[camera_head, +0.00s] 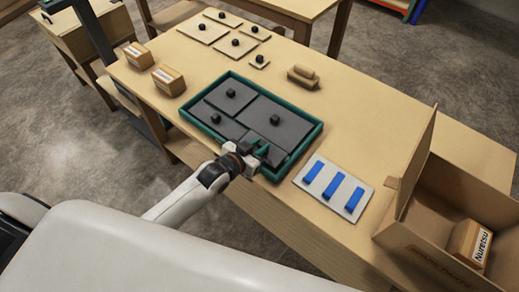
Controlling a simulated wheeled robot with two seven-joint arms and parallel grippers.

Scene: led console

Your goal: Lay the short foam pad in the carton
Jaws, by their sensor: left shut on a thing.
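A green-rimmed tray (180,110) holds several dark grey foam pads with black knobs. My left gripper (262,151) is over the front part of the tray, shut on a small grey foam pad (251,139). The gripper hides the pad's knob, and I cannot tell whether the pad is clear of the tray floor. Other pads, such as a larger one at the tray's back left (230,103), lie around it. The open carton (425,246) stands at the right with a flap raised and a small labelled box (469,243) inside. My right gripper is not in view.
A white board with blue strips (321,198) lies between tray and carton. A tan block with a handle (302,80) sits behind the tray. Flat tan pieces with black knobs (203,28) and two small boxes (168,79) are at the back and left. The table's right-hand middle is clear.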

